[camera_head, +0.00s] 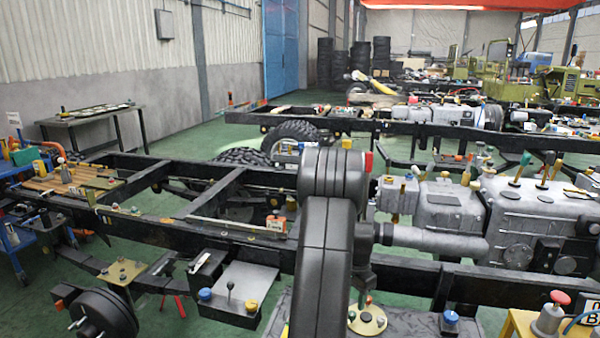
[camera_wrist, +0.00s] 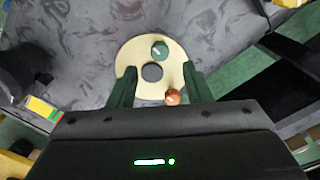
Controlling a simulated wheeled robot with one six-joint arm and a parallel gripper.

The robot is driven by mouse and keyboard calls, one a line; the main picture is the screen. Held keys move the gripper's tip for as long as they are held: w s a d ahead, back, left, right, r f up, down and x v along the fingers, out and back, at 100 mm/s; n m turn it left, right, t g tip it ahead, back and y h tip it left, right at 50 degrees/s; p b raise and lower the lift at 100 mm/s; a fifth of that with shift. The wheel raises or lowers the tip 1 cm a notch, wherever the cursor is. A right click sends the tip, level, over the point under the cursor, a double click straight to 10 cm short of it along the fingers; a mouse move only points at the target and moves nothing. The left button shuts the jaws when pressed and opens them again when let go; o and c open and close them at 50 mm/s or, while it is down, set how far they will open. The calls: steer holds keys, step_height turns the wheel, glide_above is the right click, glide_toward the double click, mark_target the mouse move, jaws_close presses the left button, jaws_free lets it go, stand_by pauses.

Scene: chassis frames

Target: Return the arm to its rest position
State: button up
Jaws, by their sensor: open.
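My gripper (camera_wrist: 159,80) shows in the wrist view, its two dark green fingers spread apart and nothing held between them. Beyond the fingertips is a round cream plate (camera_wrist: 133,54) on a grey mottled surface. It bears a green knob (camera_wrist: 160,50), a dark round knob (camera_wrist: 152,73) and an orange-red knob (camera_wrist: 173,97); the last lies close to the right finger. A similar round plate (camera_head: 378,325) shows beside the arm at the bottom.
A long black chassis frame (camera_head: 235,243) crosses behind my arm, with a grey gearbox (camera_head: 450,215) on the right. A metal plate with a small lever (camera_head: 255,283) is at the left of the arm. A side table (camera_head: 90,118) stands by the wall. Green floor shows between the frames.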

step_height(320, 180, down, 6)
steer(key=shift+r, duration=0.1)
stand_by(0.5)
